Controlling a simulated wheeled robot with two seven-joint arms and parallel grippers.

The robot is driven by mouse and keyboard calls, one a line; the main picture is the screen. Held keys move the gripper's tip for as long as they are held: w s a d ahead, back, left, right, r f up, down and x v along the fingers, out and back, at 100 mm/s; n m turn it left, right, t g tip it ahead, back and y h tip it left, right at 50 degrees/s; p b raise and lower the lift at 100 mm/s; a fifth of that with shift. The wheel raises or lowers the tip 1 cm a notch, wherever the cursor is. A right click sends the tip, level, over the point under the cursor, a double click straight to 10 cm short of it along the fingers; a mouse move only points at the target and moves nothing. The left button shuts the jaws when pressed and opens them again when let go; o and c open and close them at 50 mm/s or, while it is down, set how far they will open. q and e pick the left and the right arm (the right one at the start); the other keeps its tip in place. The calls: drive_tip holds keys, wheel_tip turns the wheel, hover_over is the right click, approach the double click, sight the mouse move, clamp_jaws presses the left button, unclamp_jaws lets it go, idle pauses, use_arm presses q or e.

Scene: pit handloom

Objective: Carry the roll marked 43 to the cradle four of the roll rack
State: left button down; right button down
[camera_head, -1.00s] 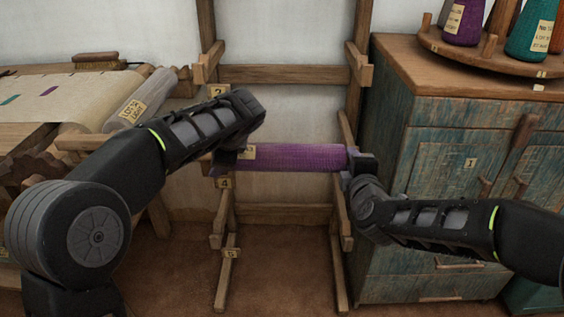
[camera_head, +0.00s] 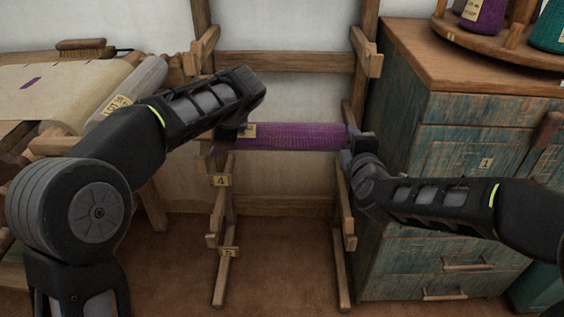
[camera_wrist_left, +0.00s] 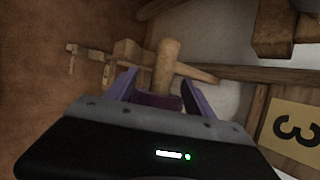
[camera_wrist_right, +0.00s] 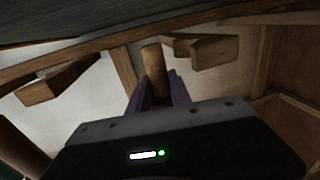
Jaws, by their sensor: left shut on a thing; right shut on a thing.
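A purple roll (camera_head: 290,137) with a small paper tag near its left end lies level between my two grippers, in front of the wooden roll rack (camera_head: 285,62). The tag's number is too small to read surely. My left gripper (camera_head: 222,138) is shut on the roll's left end; its wooden end shows in the left wrist view (camera_wrist_left: 167,65). My right gripper (camera_head: 352,140) is shut on the right end, whose wooden tip shows in the right wrist view (camera_wrist_right: 153,60). The tag marked 4 (camera_head: 221,180) is on the left rack post, below the roll. Whether the roll touches a cradle is hidden.
A blue-green cabinet (camera_head: 455,110) stands close to the rack at right, with a round wooden stand of cones (camera_head: 480,35) on top. The loom with cloth (camera_head: 60,85) is at left. A lower tag (camera_head: 229,252) and open floor (camera_head: 180,270) lie below.

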sight(258, 136)
use_arm(q)
drive_tip(key=shift+f, duration=0.1)
use_arm(e)
drive_tip(key=shift+f, duration=0.1)
